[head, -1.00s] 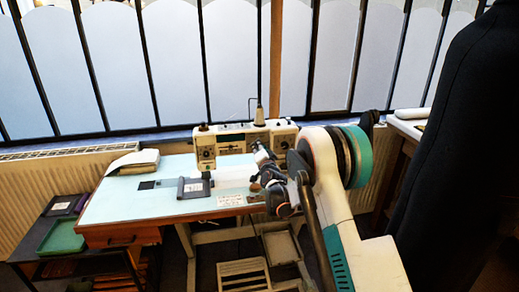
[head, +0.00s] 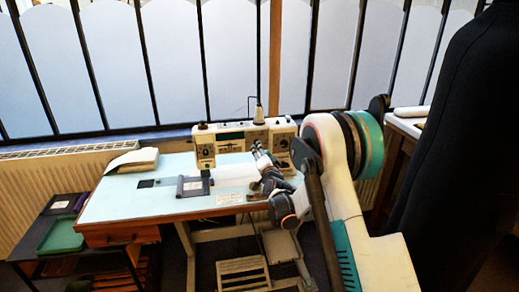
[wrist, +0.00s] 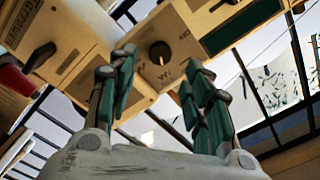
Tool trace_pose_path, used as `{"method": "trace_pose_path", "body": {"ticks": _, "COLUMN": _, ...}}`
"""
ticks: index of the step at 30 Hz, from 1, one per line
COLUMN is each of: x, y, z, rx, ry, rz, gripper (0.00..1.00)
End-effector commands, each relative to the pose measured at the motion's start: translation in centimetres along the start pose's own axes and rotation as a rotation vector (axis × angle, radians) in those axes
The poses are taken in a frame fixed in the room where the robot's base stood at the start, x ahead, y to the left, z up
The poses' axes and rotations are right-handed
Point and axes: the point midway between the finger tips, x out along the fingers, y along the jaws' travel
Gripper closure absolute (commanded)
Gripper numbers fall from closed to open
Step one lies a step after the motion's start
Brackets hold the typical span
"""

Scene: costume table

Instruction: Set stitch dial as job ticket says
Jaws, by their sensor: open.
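The cream sewing machine (head: 230,143) stands at the back of the pale blue table. In the wrist view, a dark round dial (wrist: 160,53) with a pale pointer line sits on its front, with small marks beside it too small to read. A second dark knob (wrist: 40,57) is at the left. My gripper (wrist: 160,66) is open and empty, its teal fingers on either side of the dial in the picture; I cannot tell whether they touch it. A printed white card (head: 230,198) lies at the table's front, and a dark holder (head: 193,187) bears a small pale card; neither is readable.
The table's bare left part (head: 110,200) is clear, with a pale book-like stack (head: 133,161) behind. A green tray (head: 62,236) is on a low dark shelf at left. A dark garment form (head: 455,150) stands close at right.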

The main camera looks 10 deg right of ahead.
Motion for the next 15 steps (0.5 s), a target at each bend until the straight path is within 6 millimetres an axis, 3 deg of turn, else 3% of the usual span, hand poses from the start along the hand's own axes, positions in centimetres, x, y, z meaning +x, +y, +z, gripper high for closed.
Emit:
{"method": "trace_pose_path", "body": {"ticks": 6, "x": -4.1, "y": 0.0, "z": 0.0, "rx": 0.000, "ry": 0.000, "rz": 0.000, "gripper": 0.54}}
{"method": "trace_pose_path", "body": {"ticks": 15, "x": -6.4, "y": 0.1, "z": 0.0, "rx": 0.000, "ry": 0.000, "rz": 0.000, "gripper": 0.54}}
